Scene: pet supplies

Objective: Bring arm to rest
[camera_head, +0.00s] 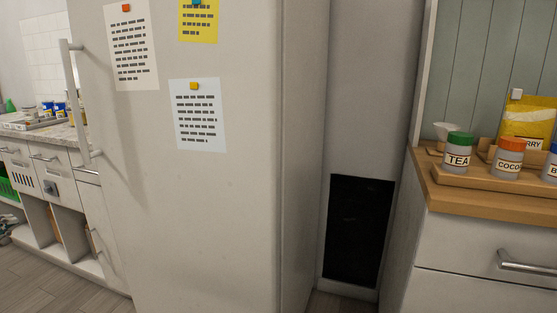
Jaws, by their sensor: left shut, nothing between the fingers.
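At the far left edge, a small grey and dark piece shows, which looks like part of my left gripper (5,229). It is cut off by the frame, shut and empty, and apart from the fridge. No part of my left arm's links can be made out. My right gripper and right arm are not in view.
A tall white fridge (226,210) with pinned notes fills the middle. A white counter unit (113,235) stands left. A wooden-topped cabinet (482,247) at right holds a tea jar (458,151), a cocoa jar (508,158) and a yellow bag (527,122). A narrow gap separates fridge and cabinet.

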